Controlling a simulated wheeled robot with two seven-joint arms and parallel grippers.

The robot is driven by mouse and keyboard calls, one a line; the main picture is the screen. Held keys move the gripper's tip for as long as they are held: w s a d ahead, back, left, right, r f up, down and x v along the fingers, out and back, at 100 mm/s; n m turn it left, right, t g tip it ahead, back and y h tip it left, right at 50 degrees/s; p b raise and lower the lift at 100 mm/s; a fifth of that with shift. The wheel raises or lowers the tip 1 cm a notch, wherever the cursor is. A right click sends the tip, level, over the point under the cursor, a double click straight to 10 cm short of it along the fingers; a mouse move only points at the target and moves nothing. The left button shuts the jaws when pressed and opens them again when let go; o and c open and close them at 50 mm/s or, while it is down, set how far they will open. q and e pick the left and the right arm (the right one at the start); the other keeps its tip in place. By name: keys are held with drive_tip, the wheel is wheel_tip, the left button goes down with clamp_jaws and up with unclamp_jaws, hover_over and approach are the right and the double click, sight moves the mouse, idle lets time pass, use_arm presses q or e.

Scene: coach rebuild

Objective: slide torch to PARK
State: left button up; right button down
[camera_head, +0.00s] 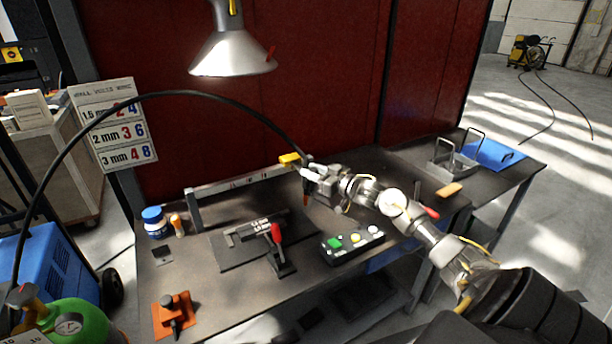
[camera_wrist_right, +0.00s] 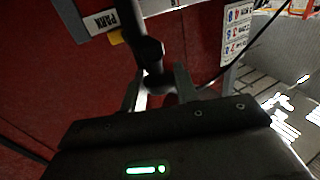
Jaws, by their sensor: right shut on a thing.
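My right gripper (camera_head: 309,172) is shut on the torch at the right end of a raised grey rail (camera_head: 232,186) at the back of the bench. In the right wrist view the torch (camera_wrist_right: 149,50) is a dark round body between the fingers (camera_wrist_right: 160,92). A black cable (camera_head: 215,97) arches from it to the left. A yellow block (camera_head: 289,159) sits beside the gripper at the rail. The PARK label (camera_wrist_right: 103,21) shows close to the torch in the wrist view, with a yellow piece (camera_wrist_right: 116,38) between them. My left gripper is not in view.
The bench (camera_head: 200,285) holds a clamped workpiece (camera_head: 258,225) with a red-handled clamp (camera_head: 276,233), a button box (camera_head: 352,244), a blue-lidded jar (camera_head: 154,222) and an orange plate (camera_head: 174,316). A lamp (camera_head: 232,55) hangs above. A settings board (camera_head: 115,125) stands left.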

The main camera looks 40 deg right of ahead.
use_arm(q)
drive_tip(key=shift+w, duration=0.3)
use_arm(e)
drive_tip(key=shift+d+r, duration=0.1)
drive_tip(key=shift+d, duration=0.1)
drive_tip(key=c, duration=1.5)
unclamp_jaws()
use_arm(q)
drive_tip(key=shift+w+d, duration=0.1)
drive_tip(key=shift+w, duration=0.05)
use_arm(e)
drive_tip(key=o, duration=0.4)
drive_tip(key=shift+d, duration=0.15)
drive_tip(key=shift+s, duration=0.1)
drive_tip(key=shift+s+f, duration=0.2)
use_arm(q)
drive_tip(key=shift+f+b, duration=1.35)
use_arm(e)
drive_tip(key=shift+v, duration=5.2)
drive_tip(key=shift+r, duration=0.1)
